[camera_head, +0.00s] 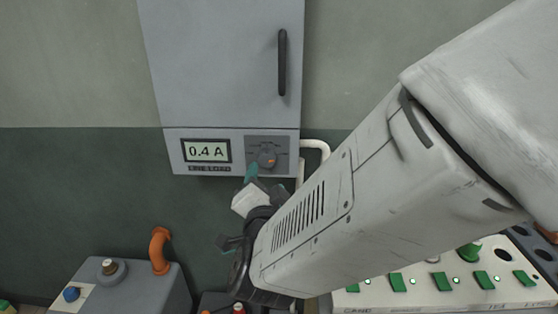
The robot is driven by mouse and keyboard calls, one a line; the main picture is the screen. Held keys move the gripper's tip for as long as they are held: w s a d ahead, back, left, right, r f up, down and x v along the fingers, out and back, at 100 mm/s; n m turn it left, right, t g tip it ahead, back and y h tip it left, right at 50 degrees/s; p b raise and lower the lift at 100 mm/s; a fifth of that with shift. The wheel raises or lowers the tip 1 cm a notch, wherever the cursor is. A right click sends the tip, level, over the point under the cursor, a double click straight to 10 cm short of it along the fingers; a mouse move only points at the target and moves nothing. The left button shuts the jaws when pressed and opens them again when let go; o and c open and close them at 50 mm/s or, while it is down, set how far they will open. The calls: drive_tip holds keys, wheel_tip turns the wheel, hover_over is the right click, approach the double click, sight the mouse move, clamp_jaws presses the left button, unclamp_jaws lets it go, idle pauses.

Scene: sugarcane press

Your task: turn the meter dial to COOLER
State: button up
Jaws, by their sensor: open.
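The meter dial (267,159) is a small dark knob with an orange mark, set in a grey plate at the lower right of the grey wall cabinet. Its printed labels are too small to read. The meter display (207,151) to its left reads 0.4 A. My gripper (251,172) has a teal fingertip just below and left of the dial. I cannot tell whether it touches the dial. The gripper is open, and part of it is hidden by my wrist and arm.
The cabinet door has a dark vertical handle (282,62). A white pipe (317,146) bends beside the cabinet. A panel with green switches (442,281) lies at the lower right, partly behind my arm. A grey box (130,285) and an orange pipe (158,251) stand at the lower left.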

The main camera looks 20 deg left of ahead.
sight(267, 161)
drive_tip(key=x, duration=0.7)
drive_tip(key=shift+w+a, duration=0.1)
drive_tip(key=shift+w, duration=0.15)
drive_tip(key=shift+c, duration=0.3)
drive_tip(key=c, duration=0.9)
